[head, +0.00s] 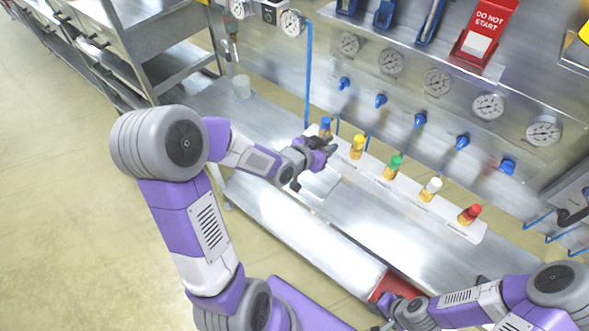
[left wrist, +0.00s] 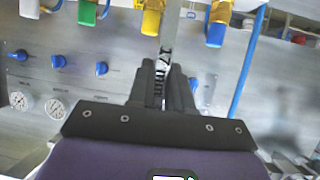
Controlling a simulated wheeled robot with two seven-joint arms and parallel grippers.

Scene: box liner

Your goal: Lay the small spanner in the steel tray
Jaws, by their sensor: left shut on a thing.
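My left gripper (head: 326,146) is over the steel bench, close to the blue-capped and yellow-capped fittings. In the left wrist view its dark fingers (left wrist: 163,85) are shut on a narrow silvery tool, the spanner (left wrist: 167,50), which sticks out past the fingertips. In the head view the gripper hides the spanner. A shallow steel rectangle on the bench, apparently the steel tray (head: 322,186), lies just below the left gripper; part is hidden by the arm. My right gripper (head: 386,322) is at the bottom edge, partly cut off, and its fingers are unclear.
A white strip (head: 410,193) holds a row of coloured-capped fittings along the bench. Behind it stands a steel panel with gauges (head: 437,82) and blue knobs. A red box (head: 392,284) sits at the bench front. A clear cup (head: 242,87) stands at the far left.

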